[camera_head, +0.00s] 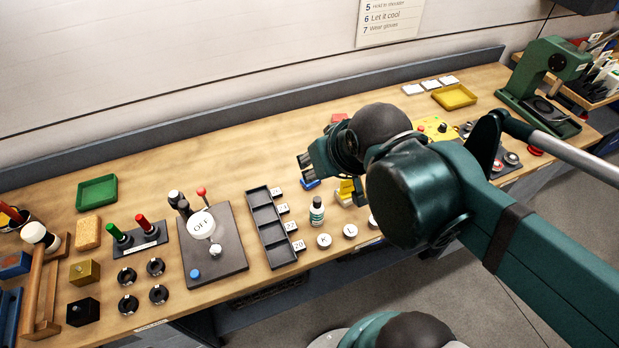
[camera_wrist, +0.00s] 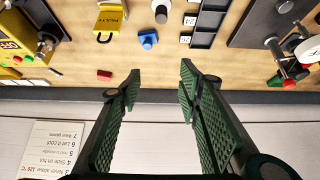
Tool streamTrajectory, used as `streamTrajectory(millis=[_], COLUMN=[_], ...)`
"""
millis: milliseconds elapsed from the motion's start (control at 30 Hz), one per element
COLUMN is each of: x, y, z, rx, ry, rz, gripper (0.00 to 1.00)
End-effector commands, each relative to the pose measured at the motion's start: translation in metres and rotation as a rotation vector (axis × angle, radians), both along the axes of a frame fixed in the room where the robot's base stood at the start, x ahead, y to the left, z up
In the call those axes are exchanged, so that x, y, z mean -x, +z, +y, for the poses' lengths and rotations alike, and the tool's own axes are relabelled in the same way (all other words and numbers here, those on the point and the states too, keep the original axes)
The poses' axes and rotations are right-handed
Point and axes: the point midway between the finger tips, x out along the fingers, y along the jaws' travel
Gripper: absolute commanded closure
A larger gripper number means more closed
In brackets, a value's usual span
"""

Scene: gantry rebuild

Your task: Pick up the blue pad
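A small blue piece (camera_head: 310,184), the only loose blue thing near my gripper, lies on the wooden bench to the right of the dark compartment tray. In the wrist view the blue piece (camera_wrist: 148,40) lies flat on the wood beyond my fingertips, slightly left of centre.
A yellow padlock (camera_wrist: 110,17) and a small bottle (camera_head: 316,211) are close to the blue piece. The dark compartment tray (camera_head: 257,206) stands left of it. A red block (camera_wrist: 104,75) lies nearer the wall. Bare wood lies behind the dark tray, towards the back edge.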

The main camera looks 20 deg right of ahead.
Motion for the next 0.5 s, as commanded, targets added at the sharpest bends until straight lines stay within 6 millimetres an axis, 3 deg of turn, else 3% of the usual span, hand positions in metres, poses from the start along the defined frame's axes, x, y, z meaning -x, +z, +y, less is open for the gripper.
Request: streamTrajectory(millis=[167,500], x=[0.000,0.000], y=[0.007,0.039], z=[0.000,0.000], rx=[0.000,0.000], ry=[0.000,0.000], rz=[0.000,0.000], gripper=[0.65,0.65])
